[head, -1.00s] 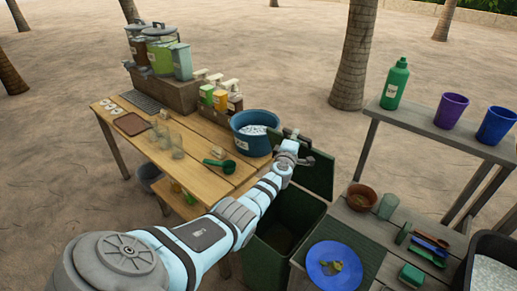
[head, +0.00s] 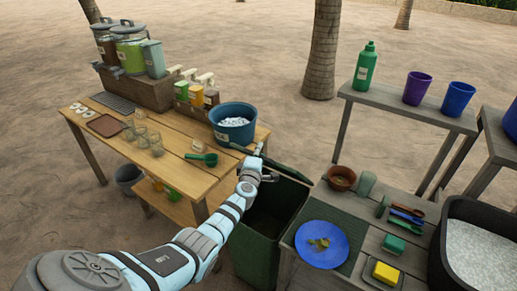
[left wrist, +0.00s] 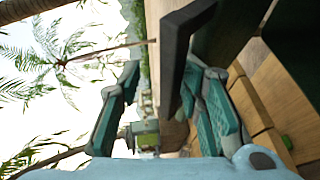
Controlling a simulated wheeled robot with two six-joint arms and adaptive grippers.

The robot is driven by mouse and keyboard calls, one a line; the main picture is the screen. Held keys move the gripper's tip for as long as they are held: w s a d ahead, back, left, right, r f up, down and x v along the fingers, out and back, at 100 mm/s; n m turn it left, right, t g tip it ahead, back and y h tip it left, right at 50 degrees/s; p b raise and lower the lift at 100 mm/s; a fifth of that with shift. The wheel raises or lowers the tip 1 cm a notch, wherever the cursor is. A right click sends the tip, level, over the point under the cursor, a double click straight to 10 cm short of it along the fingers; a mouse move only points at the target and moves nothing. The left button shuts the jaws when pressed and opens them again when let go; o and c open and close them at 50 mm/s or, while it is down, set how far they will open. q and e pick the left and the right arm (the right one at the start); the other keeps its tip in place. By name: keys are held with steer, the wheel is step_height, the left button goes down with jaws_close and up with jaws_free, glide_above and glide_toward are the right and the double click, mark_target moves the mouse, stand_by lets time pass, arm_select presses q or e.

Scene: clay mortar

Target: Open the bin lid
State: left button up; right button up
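The dark green bin (head: 256,258) stands between the wooden table and the grey bench. Its top is open and its dark inside shows. The lid (head: 292,174) is raised at the back of the bin and shows as a thin, almost edge-on strip in the head view. My left gripper (head: 257,163) is at the lid's left part. In the left wrist view its two teal-padded fingers (left wrist: 165,105) are spread apart, with the dark lid edge (left wrist: 176,75) reaching between them near the right finger. Whether that finger touches the lid is unclear. My right gripper is out of view.
The wooden table (head: 165,178) at left holds a blue tub (head: 233,124) and a green scoop (head: 203,158) close to my gripper. The bench at right bears a blue plate (head: 322,245) and a brown bowl (head: 341,178). Sand lies open behind the bin.

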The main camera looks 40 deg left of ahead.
arm_select(q)
steer(key=shift+s+d+r+p, duration=0.15)
steer(key=shift+r+p, duration=0.85)
steer(key=shift+p, duration=1.3)
steer(key=s+d+r+p, duration=0.1)
steer(key=s+d+r, duration=0.5)
steer(key=s+r, duration=0.2)
steer(key=shift+s+r+p, duration=0.3)
steer(key=shift+s+r, duration=0.05)
steer(key=shift+r, duration=0.5)
